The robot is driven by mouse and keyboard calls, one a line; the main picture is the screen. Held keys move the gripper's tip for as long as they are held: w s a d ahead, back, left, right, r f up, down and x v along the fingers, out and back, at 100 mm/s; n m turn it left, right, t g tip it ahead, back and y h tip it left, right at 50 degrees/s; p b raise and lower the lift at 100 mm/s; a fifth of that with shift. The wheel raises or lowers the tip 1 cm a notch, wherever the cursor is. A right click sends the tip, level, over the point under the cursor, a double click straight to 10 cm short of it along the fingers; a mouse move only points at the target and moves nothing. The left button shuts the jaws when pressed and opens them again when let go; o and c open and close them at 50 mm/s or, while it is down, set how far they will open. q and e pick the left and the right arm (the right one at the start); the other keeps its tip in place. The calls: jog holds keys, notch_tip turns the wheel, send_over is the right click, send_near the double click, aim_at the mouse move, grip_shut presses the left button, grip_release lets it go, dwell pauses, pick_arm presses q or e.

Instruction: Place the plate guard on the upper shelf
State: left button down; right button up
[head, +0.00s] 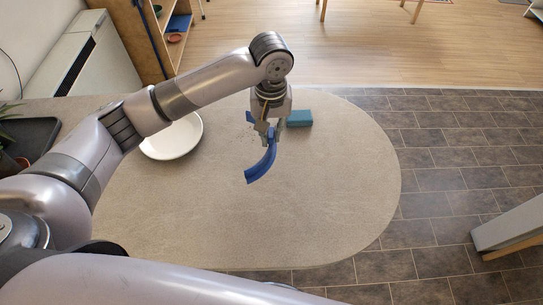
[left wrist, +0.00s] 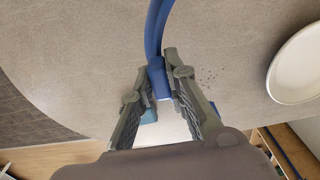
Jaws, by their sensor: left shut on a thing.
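The plate guard (head: 262,167) is a curved blue strip. My left gripper (head: 268,132) is shut on one end of it and holds it over the grey counter. In the left wrist view my left gripper (left wrist: 162,88) has its two fingers on either side of the blue strip (left wrist: 155,35), which curves away toward the top edge. I cannot tell how high it is above the counter. No upper shelf can be made out for certain; a wooden shelf unit (head: 150,40) stands at the back left. My right gripper is not in view.
A white plate (head: 172,143) lies on the counter (head: 330,200), left of my left gripper. A teal block (head: 299,118) lies just right of it. A dark tray (head: 30,138) is at the far left. The counter's front and right are clear.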

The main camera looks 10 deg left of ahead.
pick_arm(q)
notch_tip(320, 180, down, 11)
dwell(0.4)
jog(key=c, duration=1.6)
grip_release()
jog(key=shift+f, duration=0.1)
